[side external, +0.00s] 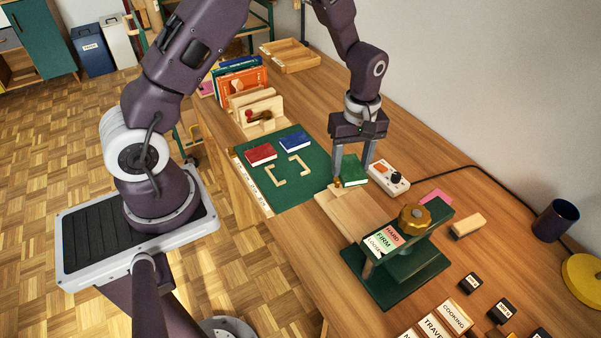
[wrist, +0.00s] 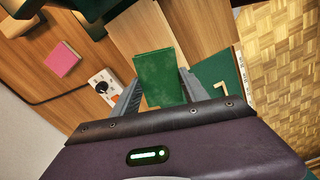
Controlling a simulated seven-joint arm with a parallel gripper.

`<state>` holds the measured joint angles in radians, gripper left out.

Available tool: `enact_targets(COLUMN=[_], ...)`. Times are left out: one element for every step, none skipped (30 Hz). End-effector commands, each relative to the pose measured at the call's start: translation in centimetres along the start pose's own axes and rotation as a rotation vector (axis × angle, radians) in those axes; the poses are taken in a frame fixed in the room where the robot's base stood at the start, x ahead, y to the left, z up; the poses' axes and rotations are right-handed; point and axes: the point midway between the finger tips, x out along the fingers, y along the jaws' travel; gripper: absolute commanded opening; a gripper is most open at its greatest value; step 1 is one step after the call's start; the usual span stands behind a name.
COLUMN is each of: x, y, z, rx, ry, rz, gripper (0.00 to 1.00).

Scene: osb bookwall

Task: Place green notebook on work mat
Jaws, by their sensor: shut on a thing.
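The green notebook (side external: 352,171) is between the fingers of my gripper (side external: 351,178), which is shut on it. It is held near the right corner of the work mat, beside a light wooden board. In the wrist view the green notebook (wrist: 160,76) shows between the two grey fingers of my gripper (wrist: 160,92). The dark green work mat (side external: 278,196) lies on the table to the left, with tan corner brackets marked on it. A red notebook (side external: 261,154) and a blue notebook (side external: 295,142) lie along its far side. I cannot tell whether the green notebook touches anything beneath.
A green press (side external: 400,275) with a brass knob stands at the front right, joined by the light wooden board (side external: 343,214). A white control box (side external: 389,179) sits right of my gripper. Upright books (side external: 240,83) stand behind the mat. The mat's middle is clear.

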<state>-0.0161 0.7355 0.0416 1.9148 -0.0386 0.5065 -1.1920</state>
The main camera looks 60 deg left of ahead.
Motion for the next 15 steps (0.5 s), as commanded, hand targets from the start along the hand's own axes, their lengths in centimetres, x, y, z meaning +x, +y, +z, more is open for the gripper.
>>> enact_targets(x=[0.2, 0.4, 0.5, 0.7, 0.8, 0.9, 1.1, 1.1, 1.3, 1.3, 1.4, 1.4, 1.5, 1.5, 1.5], y=[-0.9, -1.6, -2.5, -3.2, -4.0, -5.0, -5.9, -6.7, -7.8, -8.5, -9.2, -9.9, -10.4, -10.8, -11.3], z=[-1.9, -3.0, -4.4, -5.5, -6.6, -8.0, -9.0, -10.0, -11.1, -11.9, -12.5, -13.2, -13.7, -14.1, -14.4], rx=[0.09, 0.163, 0.265, 0.346, 0.432, 0.548, 0.637, 0.723, 0.832, 0.908, 0.979, 1.059, 1.11, 1.154, 1.2], ry=[-0.001, -0.002, -0.004, -0.005, -0.007, -0.008, -0.009, -0.009, -0.009, -0.008, -0.006, -0.004, -0.002, 0.0, 0.003], rz=[-0.004, -0.006, -0.009, -0.01, -0.01, -0.008, -0.007, -0.004, -0.001, 0.002, 0.005, 0.009, 0.011, 0.013, 0.015], gripper=[0.12, 0.12, 0.12, 0.12, 0.12, 0.12, 0.12, 0.12, 0.12, 0.12, 0.12, 0.12, 0.12, 0.12, 0.12])
